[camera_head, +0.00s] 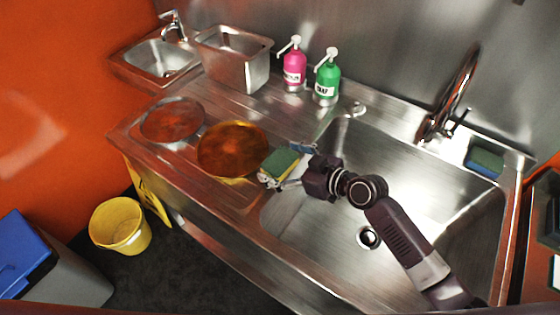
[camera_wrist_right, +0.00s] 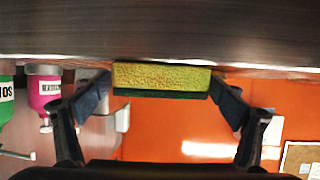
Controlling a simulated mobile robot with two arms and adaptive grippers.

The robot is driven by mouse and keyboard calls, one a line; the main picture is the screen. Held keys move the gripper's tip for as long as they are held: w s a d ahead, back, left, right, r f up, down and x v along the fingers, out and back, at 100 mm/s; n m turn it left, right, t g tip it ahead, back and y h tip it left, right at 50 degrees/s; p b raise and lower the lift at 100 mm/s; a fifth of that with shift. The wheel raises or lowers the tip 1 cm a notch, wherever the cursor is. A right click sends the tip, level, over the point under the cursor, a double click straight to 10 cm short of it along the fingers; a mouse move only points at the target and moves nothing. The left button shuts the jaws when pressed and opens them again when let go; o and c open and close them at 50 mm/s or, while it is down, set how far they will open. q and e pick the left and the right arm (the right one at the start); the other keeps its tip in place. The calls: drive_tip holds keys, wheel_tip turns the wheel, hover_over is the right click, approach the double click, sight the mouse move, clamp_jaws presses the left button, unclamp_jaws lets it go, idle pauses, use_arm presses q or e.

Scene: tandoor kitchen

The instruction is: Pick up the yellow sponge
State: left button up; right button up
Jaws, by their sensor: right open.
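The yellow sponge (camera_head: 280,161) has a green scouring side and lies at the left edge of the sink, beside a brown pan. In the right wrist view the sponge (camera_wrist_right: 160,76) shows its yellow face, with a dark green strip below. My right gripper (camera_head: 289,167) is open at the sponge, with a finger on either side of it. In the right wrist view the fingers of this gripper (camera_wrist_right: 160,98) flank the sponge, with small gaps at both sides. My left gripper is not in view.
Two brown round pans (camera_head: 172,120) (camera_head: 232,148) sit on the drainboard. Pink (camera_head: 293,69) and green (camera_head: 327,82) pump bottles stand behind. The sink basin (camera_head: 325,215) lies under my right arm. A blue and green sponge (camera_head: 486,161) is at right, near the faucet (camera_head: 455,95).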

drive_tip(key=shift+c, duration=1.9)
drive_tip(key=c, duration=0.4)
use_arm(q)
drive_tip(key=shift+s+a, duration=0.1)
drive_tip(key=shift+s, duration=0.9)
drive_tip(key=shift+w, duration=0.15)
use_arm(e)
drive_tip(key=shift+r, duration=0.1)
